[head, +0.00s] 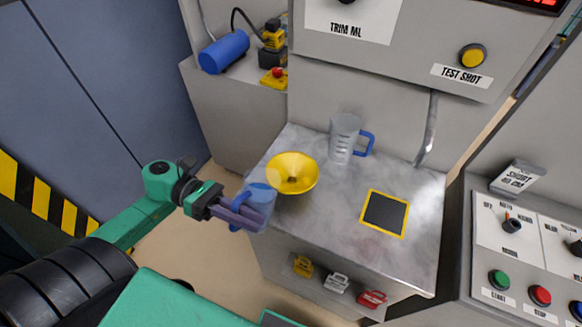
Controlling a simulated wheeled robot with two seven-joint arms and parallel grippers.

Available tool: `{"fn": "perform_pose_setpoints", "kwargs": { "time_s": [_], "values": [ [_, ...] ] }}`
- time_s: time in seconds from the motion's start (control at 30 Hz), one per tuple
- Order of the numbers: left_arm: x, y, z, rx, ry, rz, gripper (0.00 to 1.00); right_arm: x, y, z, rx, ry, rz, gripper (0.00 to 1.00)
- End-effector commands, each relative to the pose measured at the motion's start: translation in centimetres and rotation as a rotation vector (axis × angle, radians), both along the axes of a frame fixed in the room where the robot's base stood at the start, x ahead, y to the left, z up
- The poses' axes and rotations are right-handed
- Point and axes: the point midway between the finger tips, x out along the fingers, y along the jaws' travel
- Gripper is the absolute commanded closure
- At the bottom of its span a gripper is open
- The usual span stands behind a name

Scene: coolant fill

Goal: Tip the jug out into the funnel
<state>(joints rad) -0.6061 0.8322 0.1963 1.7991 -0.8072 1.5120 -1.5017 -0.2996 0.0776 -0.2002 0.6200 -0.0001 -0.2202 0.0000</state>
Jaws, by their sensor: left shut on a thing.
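My left gripper (243,213) is shut on a blue jug (262,192) at the left edge of the grey worktop. A blue handle shows at the jug's left side, and my fingers cover part of its body. The yellow funnel (306,178) is on the worktop just right of the jug, with its wide mouth facing up and a dark hole in the middle. In the picture the jug's rim is close beside the funnel; I cannot tell whether they touch, or whether anything is flowing. My right gripper is not in view.
A clear measuring jug (343,140) with a blue handle stands at the back of the worktop (345,235). A dark, yellow-edged square (385,213) lies at the right. Several coloured locks hang on the front. A control panel (530,240) stands at the right.

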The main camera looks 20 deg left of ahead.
Motion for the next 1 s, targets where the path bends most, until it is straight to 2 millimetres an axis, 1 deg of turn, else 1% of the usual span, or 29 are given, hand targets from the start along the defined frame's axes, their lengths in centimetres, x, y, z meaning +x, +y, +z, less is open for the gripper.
{"fn": "perform_pose_setpoints", "kwargs": {
  "time_s": [0.03,0.33,0.93,1.0],
  "values": [
    [0.2,0.0,0.3,0.002,0.007,0.0,1.0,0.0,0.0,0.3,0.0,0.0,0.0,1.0],
    [0.9,-0.2,0.5,0.018,0.08,-0.002,1.0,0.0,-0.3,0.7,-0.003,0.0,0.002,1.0],
    [2.8,-0.7,0.9,0.049,0.228,-0.002,1.0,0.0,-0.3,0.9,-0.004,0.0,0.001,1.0],
    [2.9,-0.7,1.3,0.054,0.245,-0.003,1.0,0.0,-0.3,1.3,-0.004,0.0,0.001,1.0]
  ]
}}
